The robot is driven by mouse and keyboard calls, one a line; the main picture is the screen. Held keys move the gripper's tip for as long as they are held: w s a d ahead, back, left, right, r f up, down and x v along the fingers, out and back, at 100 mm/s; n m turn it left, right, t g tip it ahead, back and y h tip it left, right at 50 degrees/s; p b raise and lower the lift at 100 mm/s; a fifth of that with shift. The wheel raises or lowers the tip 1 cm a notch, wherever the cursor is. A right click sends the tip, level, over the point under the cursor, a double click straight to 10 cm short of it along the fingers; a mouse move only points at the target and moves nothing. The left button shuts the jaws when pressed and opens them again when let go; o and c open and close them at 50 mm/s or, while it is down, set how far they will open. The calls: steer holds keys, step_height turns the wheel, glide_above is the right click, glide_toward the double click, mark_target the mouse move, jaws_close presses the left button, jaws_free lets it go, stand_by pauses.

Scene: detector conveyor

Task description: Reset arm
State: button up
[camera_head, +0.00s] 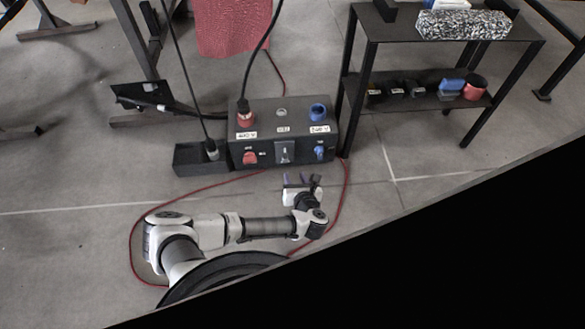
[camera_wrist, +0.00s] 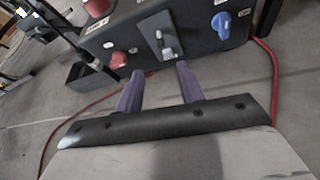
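My gripper (camera_head: 300,178) is in front of the dark control box, low over the grey floor, with my arm reaching to it from the lower left. In the wrist view my gripper (camera_wrist: 157,82) shows two purple fingers spread apart with nothing between them. The fingertips point toward the front face of the box and look apart from it. The control box (camera_head: 290,130) carries a red knob, a switch and a blue knob on its front. The box also shows in the wrist view (camera_wrist: 195,42), with its switch ahead of the gap between the fingers.
A black shelf table (camera_head: 415,98) stands right of the box, with a speckled block (camera_head: 463,25) on top and small items below. A dark open bin (camera_head: 188,160) adjoins the box's left. A red cable (camera_head: 131,240) loops over the floor around my arm. Black cables rise from the box and bin.

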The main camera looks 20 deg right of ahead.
steer(key=shift+s+r, duration=0.1)
steer(key=shift+s, duration=0.2)
